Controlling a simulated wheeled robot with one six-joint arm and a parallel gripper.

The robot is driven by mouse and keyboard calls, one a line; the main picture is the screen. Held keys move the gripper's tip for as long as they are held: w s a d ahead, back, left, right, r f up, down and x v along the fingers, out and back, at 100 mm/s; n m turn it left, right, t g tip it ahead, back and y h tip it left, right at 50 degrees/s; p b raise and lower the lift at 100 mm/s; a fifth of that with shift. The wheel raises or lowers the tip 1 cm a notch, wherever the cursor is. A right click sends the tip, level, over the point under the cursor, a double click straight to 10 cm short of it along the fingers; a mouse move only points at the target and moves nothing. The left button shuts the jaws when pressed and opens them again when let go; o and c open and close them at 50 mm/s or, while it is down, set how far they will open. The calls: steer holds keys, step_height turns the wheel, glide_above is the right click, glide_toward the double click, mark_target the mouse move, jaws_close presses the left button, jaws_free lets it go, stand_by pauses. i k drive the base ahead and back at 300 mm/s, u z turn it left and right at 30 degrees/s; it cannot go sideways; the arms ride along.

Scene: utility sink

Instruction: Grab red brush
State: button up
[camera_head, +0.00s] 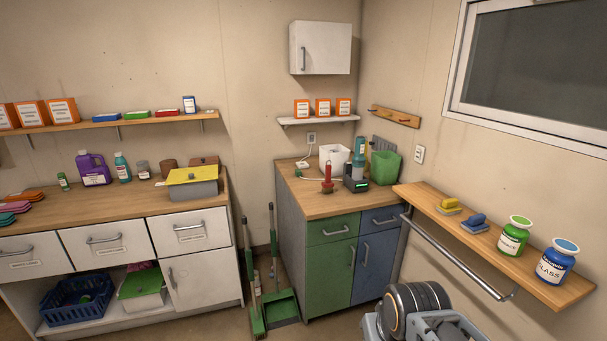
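A red upright object (327,178) stands on the wooden top of the corner cabinet. It has a thin stem and a wider base, and could be the red brush, but it is too small to be sure. A flat red item (189,105) lies on the long wall shelf at left, beside a green and a blue one; its kind is unclear. Part of my arm shows at the bottom right, well in front of the corner cabinet. My gripper's fingers are not in view.
The corner cabinet (333,244) also bears a white bucket (334,158), a green bin (385,167) and a dark device. The right wall shelf (535,270) holds a yellow brush (449,206), a blue brush (474,223) and two jars. A green dustpan (282,305) stands on the floor.

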mark_target(328, 185)
steer(key=i, duration=2.35)
steer(key=u, duration=1.25)
